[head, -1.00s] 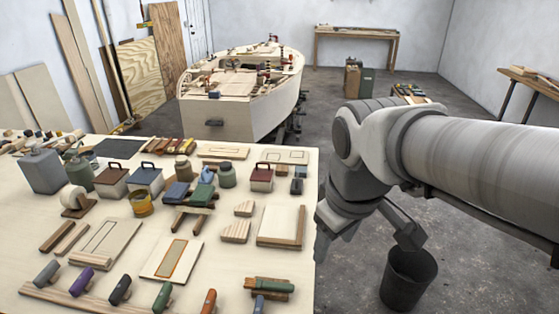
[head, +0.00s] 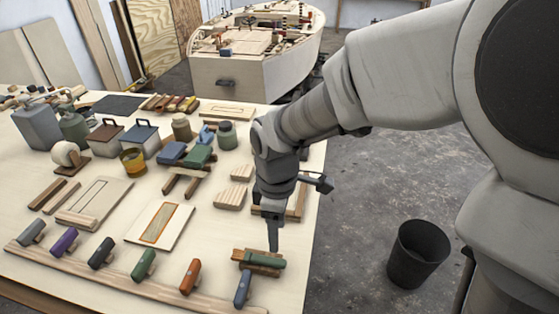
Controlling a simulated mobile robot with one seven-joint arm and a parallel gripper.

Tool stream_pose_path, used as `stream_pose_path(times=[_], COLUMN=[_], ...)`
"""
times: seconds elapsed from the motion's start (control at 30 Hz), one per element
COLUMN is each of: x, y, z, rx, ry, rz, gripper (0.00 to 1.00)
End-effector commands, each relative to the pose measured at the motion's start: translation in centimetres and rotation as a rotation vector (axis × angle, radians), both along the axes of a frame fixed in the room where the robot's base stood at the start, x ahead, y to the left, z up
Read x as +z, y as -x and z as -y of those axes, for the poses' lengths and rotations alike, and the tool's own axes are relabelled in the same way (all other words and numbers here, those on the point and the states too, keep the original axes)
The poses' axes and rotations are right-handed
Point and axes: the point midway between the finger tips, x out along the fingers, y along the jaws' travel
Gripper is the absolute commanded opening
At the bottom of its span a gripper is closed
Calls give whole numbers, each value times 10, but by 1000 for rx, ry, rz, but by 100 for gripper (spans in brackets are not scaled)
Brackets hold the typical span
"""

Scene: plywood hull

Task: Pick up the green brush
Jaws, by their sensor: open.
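Two green-handled items could be the green brush; their bristles cannot be made out. One green handle (head: 265,260) lies crosswise over a small brown-orange wooden block (head: 243,254) near the table's front right corner. Another green handle (head: 143,264) leans on a long wooden strip, between a black and an orange one. My gripper (head: 273,246) points down just above and behind the green handle on the block. It is open and seen edge-on, so its second finger is hidden. Contact with the handle cannot be told.
A blue handle (head: 242,289) stands close in front of the block, an orange one (head: 190,277) to its left. Wooden pieces (head: 231,196) lie behind. The table's right edge is close, with a black bucket (head: 417,254) on the floor beyond.

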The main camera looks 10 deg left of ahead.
Motion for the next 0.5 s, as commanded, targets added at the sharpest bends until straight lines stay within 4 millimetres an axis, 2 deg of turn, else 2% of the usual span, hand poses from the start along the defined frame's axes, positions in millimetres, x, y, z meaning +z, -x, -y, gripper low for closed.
stream_pose_path(times=[0.03, 0.1, 0.37, 0.5], x=[-13, -24, -44, -62], y=[1, 1, 1, 6], z=[1, 1, 0, 1], rx=[0, -1, -1, -1], ry=[3, 3, 1, 2], rz=[-5, -3, -1, -3], gripper=[62, 62, 62, 62])
